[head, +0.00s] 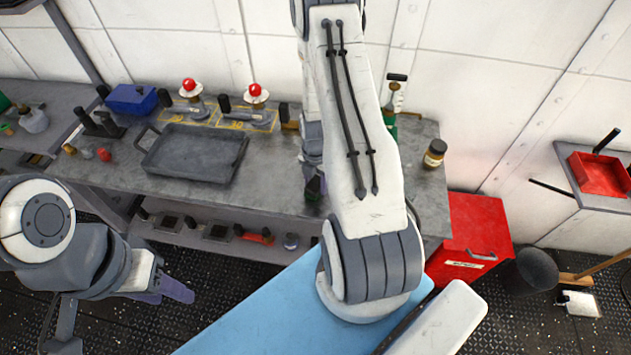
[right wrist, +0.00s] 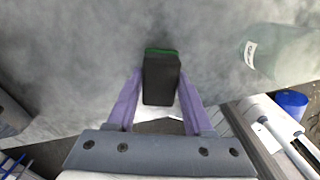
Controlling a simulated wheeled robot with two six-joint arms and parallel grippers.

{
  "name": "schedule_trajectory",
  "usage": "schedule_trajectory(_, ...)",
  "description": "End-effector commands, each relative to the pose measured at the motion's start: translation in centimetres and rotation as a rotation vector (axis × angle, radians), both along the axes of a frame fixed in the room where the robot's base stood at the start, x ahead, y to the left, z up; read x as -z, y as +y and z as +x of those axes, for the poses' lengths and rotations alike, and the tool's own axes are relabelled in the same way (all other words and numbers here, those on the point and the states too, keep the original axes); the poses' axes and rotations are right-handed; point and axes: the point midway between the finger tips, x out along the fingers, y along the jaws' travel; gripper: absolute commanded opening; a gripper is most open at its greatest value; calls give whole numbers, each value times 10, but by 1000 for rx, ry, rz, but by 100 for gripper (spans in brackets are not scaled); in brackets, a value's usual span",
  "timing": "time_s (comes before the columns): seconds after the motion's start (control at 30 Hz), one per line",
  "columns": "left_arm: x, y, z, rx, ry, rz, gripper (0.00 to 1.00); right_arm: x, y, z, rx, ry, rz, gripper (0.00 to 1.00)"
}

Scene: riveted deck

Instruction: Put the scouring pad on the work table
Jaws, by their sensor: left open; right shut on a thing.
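The scouring pad (right wrist: 161,85), a dark block with a green edge, is between the purple fingers of my right gripper (right wrist: 160,92) in the right wrist view. The gripper is shut on it. The grey work table (head: 265,180) runs along the wall in the head view, and its top fills the upper part of the right wrist view (right wrist: 90,50). The pad is over that top; I cannot tell whether it touches. My right arm hides most of the right gripper in the head view. My left gripper (head: 168,290) is open and empty, in front of the table.
A dark tray (head: 195,152), a blue box (head: 131,99) and two red-topped items (head: 190,87) stand on the table. A brown jar (head: 435,153) is at its right end. A pale glass bottle (right wrist: 285,52) lies right of the pad. A red cabinet (head: 472,235) stands right.

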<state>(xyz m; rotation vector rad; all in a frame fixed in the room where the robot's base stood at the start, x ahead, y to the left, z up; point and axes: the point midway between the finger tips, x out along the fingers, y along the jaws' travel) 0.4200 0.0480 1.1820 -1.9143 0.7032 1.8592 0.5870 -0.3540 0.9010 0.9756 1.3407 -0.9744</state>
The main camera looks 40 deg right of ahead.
Motion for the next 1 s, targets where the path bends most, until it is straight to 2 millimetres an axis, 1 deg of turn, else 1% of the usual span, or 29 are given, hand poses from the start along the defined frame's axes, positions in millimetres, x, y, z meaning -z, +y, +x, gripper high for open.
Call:
schedule_trajectory(0.13, 1, 0, 0, 0, 0, 0, 47, 0, 0, 0, 0, 0, 0, 0)
schedule_trajectory(0.27, 5, 0, 0, 0, 0, 0, 47, 5, 0, 0, 0, 0, 0, 0)
schedule_trajectory(0.3, 3, 0, 0, 0, 0, 0, 47, 3, 0, 0, 0, 0, 0, 63)
schedule_trajectory(0.33, 3, 0, 0, 0, 0, 0, 47, 3, 0, 0, 0, 0, 0, 74)
schedule_trajectory(0.37, 3, 0, 0, 0, 0, 0, 47, 3, 0, 0, 0, 0, 0, 81)
schedule_trajectory(0.67, 2, 0, 0, 0, 0, 0, 47, 2, 0, 0, 0, 0, 0, 81)
schedule_trajectory(0.77, -2, 0, 0, 0, 0, 0, 47, -3, 0, 0, 0, -1, -1, 81)
schedule_trajectory(0.8, 2, 0, 0, 0, 0, 0, 47, -5, -1, 1, 0, -3, -1, 81)
schedule_trajectory(0.87, 5, 0, 0, 0, 0, 0, 47, -11, -1, 1, 0, -3, -1, 81)
schedule_trajectory(0.97, 10, 0, 0, 0, 0, 0, 47, -27, -1, 1, 0, -5, -3, 81)
schedule_trajectory(1.0, 11, 0, 0, 1, 0, 0, 47, -35, -1, 2, 0, -6, -3, 81)
